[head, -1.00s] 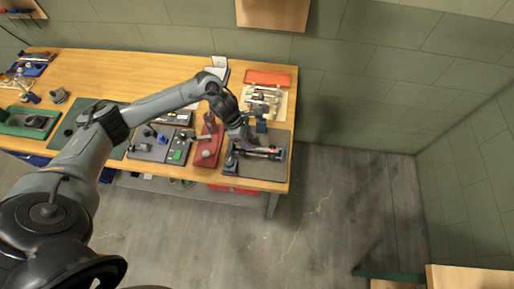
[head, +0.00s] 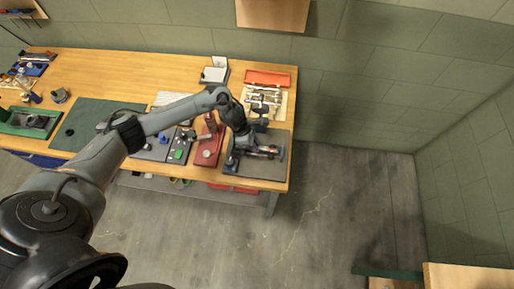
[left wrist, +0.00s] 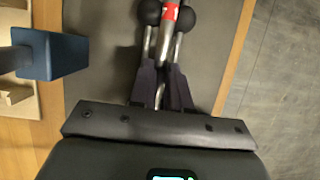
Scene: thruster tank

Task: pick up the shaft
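The shaft (left wrist: 169,48) is a silvery rod with a red band; in the left wrist view it runs lengthwise between my left gripper's fingers. In the head view it is a small light piece (head: 268,150) over the dark mat, partly hidden by the hand. My left gripper (left wrist: 161,70) has its two dark fingers apart, one on each side of the shaft, with gaps visible; contact is not clear. My right gripper is not in view.
Two black balls on silvery stems (left wrist: 150,12) flank the shaft. A blue block (left wrist: 66,55) stands to its left. The dark mat (head: 262,171) lies near the bench's right edge. A red base (head: 206,157) stands left of it; the floor beyond the edge is clear.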

